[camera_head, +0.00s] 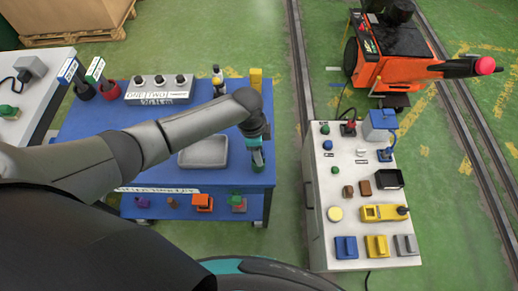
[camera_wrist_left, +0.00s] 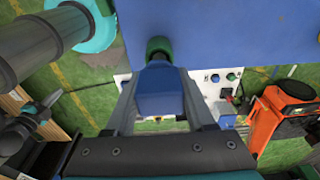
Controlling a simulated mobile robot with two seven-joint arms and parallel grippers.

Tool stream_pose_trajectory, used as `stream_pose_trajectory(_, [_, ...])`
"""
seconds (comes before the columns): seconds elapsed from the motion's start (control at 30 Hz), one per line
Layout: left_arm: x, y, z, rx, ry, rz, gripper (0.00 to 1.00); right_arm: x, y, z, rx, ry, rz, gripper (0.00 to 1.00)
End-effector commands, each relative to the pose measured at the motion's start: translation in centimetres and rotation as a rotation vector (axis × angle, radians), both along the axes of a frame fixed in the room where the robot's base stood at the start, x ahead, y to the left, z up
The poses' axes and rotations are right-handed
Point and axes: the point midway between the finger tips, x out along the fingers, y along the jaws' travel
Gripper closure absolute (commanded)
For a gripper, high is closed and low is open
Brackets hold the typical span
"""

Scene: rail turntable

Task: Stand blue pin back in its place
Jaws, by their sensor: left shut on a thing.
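My left gripper (camera_head: 257,158) is over the right edge of the blue table (camera_head: 215,178). In the left wrist view it (camera_wrist_left: 160,92) is shut on a blue piece, which I take to be the blue pin (camera_wrist_left: 160,90). A dark green round part (camera_wrist_left: 160,46) shows just beyond the blue piece; I cannot tell if they are joined. In the head view a green part shows at the fingertips, and the blue is hidden. A grey block with three dark-topped fittings (camera_head: 160,90) stands at the table's back. A dark gripper-like part (camera_wrist_left: 35,115) at the left wrist view's left may be my right gripper; its jaws are unclear.
A grey tray (camera_head: 204,151) lies on the table. Black (camera_head: 84,90) and red (camera_head: 108,90) holders with tags stand at the back left. A white console (camera_head: 350,220) stands at the right across a gap. An orange cart (camera_head: 385,70) is behind it.

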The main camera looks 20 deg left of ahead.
Motion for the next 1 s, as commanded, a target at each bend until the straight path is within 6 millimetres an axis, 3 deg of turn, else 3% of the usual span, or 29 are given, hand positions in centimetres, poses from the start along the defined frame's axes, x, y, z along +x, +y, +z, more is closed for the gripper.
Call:
stream_pose_trajectory(0.9, [0.0, 0.0, -2.4, 0.0, 0.0, -0.001, 1.0, 0.0, 0.0, -1.8, -0.001, 0.0, 0.0, 1.0])
stream_pose_trajectory(0.93, [0.0, 0.0, -2.3, -0.001, 0.0, -0.001, 0.43, 0.0, 0.0, -1.8, -0.001, 0.0, 0.0, 1.0])
stream_pose_trajectory(1.0, [0.0, 0.0, -2.3, -0.001, 0.0, -0.001, 0.35, 0.0, 0.0, -1.7, -0.001, 0.0, 0.0, 1.0])
